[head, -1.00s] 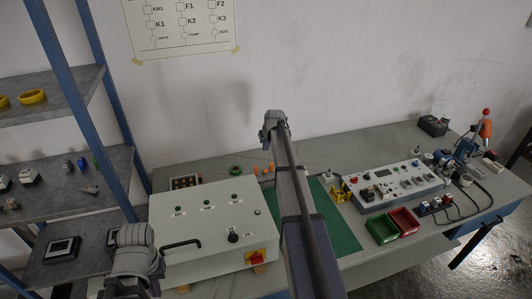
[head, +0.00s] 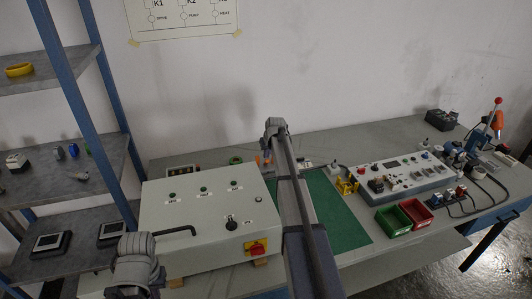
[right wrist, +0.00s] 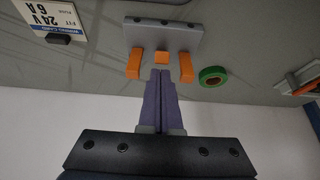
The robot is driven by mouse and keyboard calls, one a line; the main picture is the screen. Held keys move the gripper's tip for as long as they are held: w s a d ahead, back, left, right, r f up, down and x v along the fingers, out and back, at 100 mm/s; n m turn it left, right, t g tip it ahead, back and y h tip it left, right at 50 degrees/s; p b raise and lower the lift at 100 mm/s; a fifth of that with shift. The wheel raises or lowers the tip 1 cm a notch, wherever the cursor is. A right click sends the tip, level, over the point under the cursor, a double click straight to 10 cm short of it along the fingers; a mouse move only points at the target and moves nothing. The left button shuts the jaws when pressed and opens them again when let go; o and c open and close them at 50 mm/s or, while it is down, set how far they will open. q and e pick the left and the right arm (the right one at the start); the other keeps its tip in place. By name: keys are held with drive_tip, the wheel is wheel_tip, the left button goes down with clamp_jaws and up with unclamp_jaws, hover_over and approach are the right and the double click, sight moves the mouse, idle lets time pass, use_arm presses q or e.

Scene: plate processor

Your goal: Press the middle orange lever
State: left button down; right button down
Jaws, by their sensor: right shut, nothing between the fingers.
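Three orange levers stand side by side on a grey block (right wrist: 162,36) in the right wrist view. The left lever (right wrist: 134,64) and the right lever (right wrist: 186,68) look long. The middle lever (right wrist: 162,57) shows as a short, squarish face. My right gripper (right wrist: 160,74) is shut and empty. Its fingertips are in line with the middle lever, just below it in the picture; I cannot tell whether they touch. In the head view my right gripper (head: 268,146) is over the back of the bench, and the arm partly hides the levers. My left gripper does not show.
A green tape roll (right wrist: 213,76) lies beside the right lever. A wiring card (right wrist: 55,18) stands at the upper left. A large control box (head: 207,215) stands left of my right arm; a green mat (head: 340,222) and red and green bins lie right of it.

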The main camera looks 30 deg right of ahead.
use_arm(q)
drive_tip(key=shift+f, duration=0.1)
use_arm(e)
drive_tip(key=shift+s, duration=0.1)
use_arm(q)
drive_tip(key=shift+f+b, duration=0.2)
drive_tip(key=shift+b, duration=0.15)
use_arm(e)
drive_tip(key=shift+s, duration=0.1)
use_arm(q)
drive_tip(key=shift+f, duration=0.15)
use_arm(e)
drive_tip(key=shift+f+t, duration=0.1)
drive_tip(key=shift+t, duration=0.2)
use_arm(q)
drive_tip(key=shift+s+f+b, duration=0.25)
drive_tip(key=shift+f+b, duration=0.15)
drive_tip(key=shift+b, duration=0.15)
use_arm(e)
drive_tip(key=shift+s+a+f+t, duration=0.1)
drive_tip(key=shift+s+t, duration=0.1)
drive_tip(key=shift+t, duration=0.2)
